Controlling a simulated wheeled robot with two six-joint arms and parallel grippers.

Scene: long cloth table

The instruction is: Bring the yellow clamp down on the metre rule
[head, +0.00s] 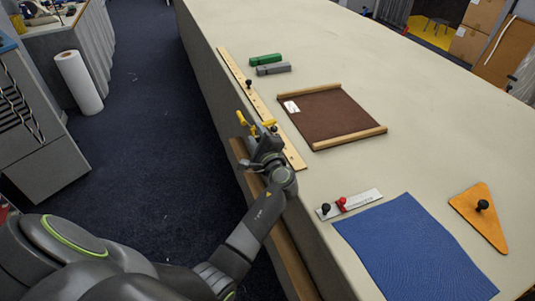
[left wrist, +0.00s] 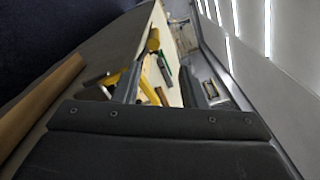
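The metre rule (head: 236,70) is a long pale wooden strip lying along the table's left edge, with a small black knob standing on it. The yellow clamp (head: 241,117) shows as yellow parts beside the rule, at the table edge, partly hidden by my left gripper (head: 264,138). In the left wrist view, yellow parts of the clamp (left wrist: 153,41) show beyond and between my fingers (left wrist: 160,88). These fingers stand apart, with a gap between them. I cannot tell whether the clamp touches the rule or a finger. My right gripper is out of view.
Green (head: 265,59) and grey (head: 273,69) blocks lie right of the rule. A brown board with wooden edges (head: 349,142), a white strip with knobs (head: 366,197), a blue cloth (head: 415,250) and an orange triangle (head: 477,222) lie nearby. The far tabletop is clear.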

